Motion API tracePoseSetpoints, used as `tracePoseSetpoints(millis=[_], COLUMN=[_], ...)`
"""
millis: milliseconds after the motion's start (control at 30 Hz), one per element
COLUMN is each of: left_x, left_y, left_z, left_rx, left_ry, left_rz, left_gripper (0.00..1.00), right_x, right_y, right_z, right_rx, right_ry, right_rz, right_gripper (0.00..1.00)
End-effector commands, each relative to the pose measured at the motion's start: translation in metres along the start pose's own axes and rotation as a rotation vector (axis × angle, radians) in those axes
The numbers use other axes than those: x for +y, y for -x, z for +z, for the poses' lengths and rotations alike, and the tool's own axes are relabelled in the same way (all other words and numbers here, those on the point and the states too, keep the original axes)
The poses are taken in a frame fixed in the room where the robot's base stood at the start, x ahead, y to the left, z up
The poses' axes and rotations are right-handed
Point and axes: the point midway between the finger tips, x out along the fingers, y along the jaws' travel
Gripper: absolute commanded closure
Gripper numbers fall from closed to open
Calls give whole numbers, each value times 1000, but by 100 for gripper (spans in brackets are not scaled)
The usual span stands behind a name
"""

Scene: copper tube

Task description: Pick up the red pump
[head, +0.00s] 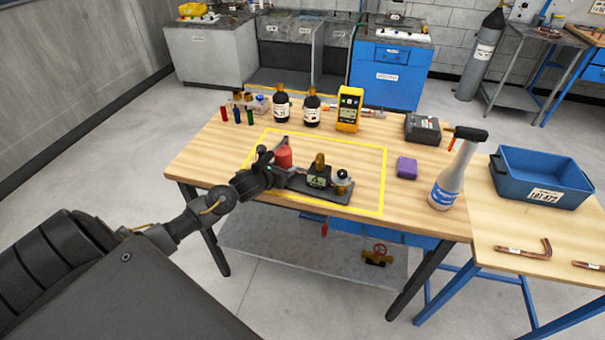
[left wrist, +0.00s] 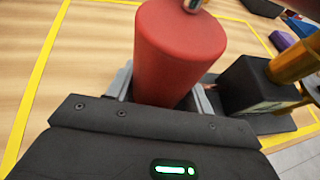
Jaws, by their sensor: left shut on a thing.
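The red pump (head: 283,156) is a red cylinder inside the yellow taped rectangle on the wooden table. In the left wrist view the red pump (left wrist: 178,48) fills the upper middle, with a metal piece at its top. My left gripper (head: 276,168) is shut on it; its jaws (left wrist: 160,85) lie on both sides of the red body. Whether the pump's bottom touches the table is hidden by the gripper. My right gripper is not in view.
A dark base with a black block (head: 318,177) and a brass fitting stands right of the pump, very close. Bottles and a yellow meter (head: 348,108) stand behind.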

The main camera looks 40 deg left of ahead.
Motion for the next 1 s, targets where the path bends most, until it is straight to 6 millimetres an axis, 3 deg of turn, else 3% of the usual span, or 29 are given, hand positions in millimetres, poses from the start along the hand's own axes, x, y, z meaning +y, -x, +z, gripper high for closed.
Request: tracePoseSetpoints(millis=[133,667,833,1000], left_x=[0,0,1,-9], left_y=[0,4,13,43], left_z=[0,16,39,52], left_rx=[0,-17,-20,-18], left_ry=[0,5,2,2], left_rz=[0,-2,0,-3], left_gripper=[100,100,100,100], right_x=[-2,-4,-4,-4], right_y=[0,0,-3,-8], right_z=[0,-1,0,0], right_rx=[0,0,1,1], right_ry=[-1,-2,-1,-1], right_rz=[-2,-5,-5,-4], right_gripper=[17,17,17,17])
